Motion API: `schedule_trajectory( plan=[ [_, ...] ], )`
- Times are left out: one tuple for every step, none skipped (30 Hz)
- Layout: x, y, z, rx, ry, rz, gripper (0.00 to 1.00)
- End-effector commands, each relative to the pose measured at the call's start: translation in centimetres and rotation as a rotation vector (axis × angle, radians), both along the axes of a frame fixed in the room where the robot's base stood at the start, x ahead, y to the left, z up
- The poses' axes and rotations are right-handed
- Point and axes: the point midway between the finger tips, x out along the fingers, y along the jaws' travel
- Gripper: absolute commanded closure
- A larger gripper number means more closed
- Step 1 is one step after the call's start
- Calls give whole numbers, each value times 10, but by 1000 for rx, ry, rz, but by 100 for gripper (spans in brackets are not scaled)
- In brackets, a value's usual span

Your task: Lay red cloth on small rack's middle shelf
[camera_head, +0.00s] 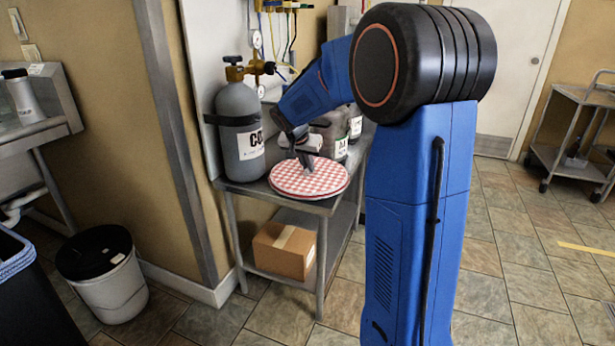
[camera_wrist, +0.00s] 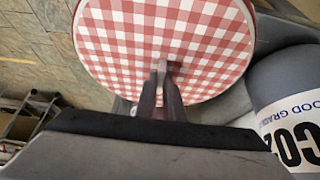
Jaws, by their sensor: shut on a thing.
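A round red-and-white checked cloth (camera_head: 325,183) is at the front of the top of a grey metal rack (camera_head: 228,187). I cannot tell if it rests on the top or hangs just above it. My gripper (camera_head: 307,168) reaches down onto the cloth and is shut on it. In the wrist view the cloth (camera_wrist: 125,45) looks flat and round, and my gripper's fingertips (camera_wrist: 162,68) meet at its lower middle. The rack's lower shelf (camera_head: 327,272) holds a cardboard box (camera_head: 284,250). No separate middle shelf shows on this rack.
A grey CO2 cylinder (camera_head: 238,130) stands on the rack beside the cloth, close to my gripper; it also shows in the wrist view (camera_wrist: 275,75). A lidded bucket (camera_head: 112,290) stands on the floor at left. A wheeled shelf cart (camera_head: 565,165) stands far right, with open floor before it.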

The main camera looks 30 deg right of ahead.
Motion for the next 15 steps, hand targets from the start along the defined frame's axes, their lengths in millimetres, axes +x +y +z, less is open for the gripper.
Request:
schedule_trajectory(
  plan=[
    [0,0,-3,0,0,0,100],
    [0,0,-4,0,0,0,100],
    [0,0,-5,0,-1,0,100],
    [0,0,-6,0,-1,0,100],
    [0,0,-8,0,0,1,100],
    [0,0,-11,-1,1,2,100],
    [0,0,-14,-1,1,2,100],
    [-1,0,-18,0,2,1,100],
    [0,0,-23,0,2,1,100],
    [0,0,-28,0,2,1,100],
    [0,0,-32,0,2,1,100],
    [-1,0,-38,0,3,1,100],
    [0,0,-41,0,3,1,100],
    [2,0,-43,0,2,1,100],
    [3,-1,-44,0,0,1,100]
  ],
)
